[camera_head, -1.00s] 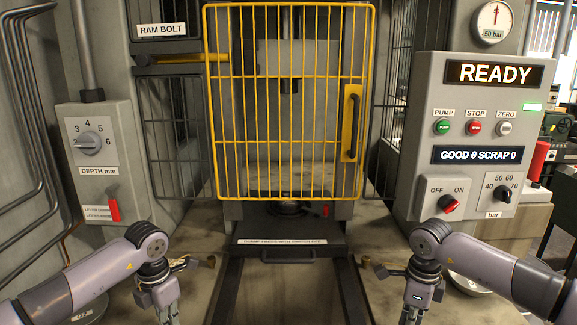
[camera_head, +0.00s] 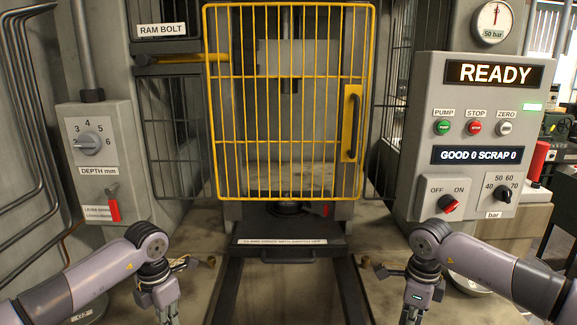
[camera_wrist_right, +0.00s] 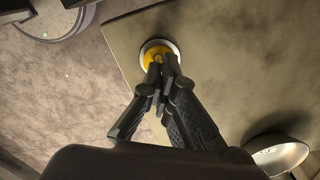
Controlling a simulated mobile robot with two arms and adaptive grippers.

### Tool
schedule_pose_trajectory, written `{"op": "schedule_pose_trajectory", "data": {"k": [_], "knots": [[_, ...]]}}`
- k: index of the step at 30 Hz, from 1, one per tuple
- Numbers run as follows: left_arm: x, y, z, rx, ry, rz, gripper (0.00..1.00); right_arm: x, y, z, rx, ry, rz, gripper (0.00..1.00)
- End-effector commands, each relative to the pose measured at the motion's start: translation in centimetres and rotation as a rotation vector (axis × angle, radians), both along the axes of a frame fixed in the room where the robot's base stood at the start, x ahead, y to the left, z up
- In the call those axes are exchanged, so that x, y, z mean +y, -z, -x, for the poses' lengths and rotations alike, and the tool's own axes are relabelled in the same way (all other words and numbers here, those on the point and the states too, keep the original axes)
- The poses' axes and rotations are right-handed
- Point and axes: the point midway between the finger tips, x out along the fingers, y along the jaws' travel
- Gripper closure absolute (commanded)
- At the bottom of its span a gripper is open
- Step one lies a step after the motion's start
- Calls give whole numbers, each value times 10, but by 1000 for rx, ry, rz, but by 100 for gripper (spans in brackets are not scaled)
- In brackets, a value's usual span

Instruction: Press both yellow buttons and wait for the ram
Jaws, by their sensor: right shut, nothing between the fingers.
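One yellow button (camera_wrist_right: 152,50) with a pale rim shows in the right wrist view, on the edge of a grey-brown surface. My right gripper (camera_wrist_right: 167,66) is shut and empty, its tips over the button; I cannot tell whether they touch it. In the head view the right gripper (camera_head: 411,315) is low on the right, cut by the bottom edge. My left gripper (camera_head: 170,315) is low on the left, its tips also cut off. The other yellow button is not visible. The ram (camera_head: 289,84) hangs raised behind the yellow barred guard (camera_head: 363,100), which is shut.
A control box (camera_head: 415,150) at right shows READY on its display (camera_head: 495,73) and GOOD 0 SCRAP 0 below. A depth dial box (camera_head: 68,125) stands at left.

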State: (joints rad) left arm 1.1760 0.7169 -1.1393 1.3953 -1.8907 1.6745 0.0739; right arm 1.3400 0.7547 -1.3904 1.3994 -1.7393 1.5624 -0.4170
Motion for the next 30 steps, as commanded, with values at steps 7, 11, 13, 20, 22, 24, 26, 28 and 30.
{"op": "schedule_pose_trajectory", "data": {"k": [7,11,13,20,22,24,26,28,30], "knots": [[0,0,0,0,0,0,100,0,3,0,1,0,0,100],[0,0,0,0,0,0,100,0,5,0,1,0,0,100],[0,0,0,0,0,0,100,0,6,0,0,0,1,100],[0,0,0,0,0,0,100,0,10,0,0,0,1,100],[0,0,0,0,0,0,100,0,11,0,0,0,0,100],[0,0,0,0,0,0,100,0,12,0,0,0,0,100],[0,0,0,0,0,0,100,0,13,0,0,0,0,100],[0,0,0,0,0,0,100,0,14,0,0,0,0,100],[0,0,0,0,0,0,100,0,15,0,0,0,0,100]]}}
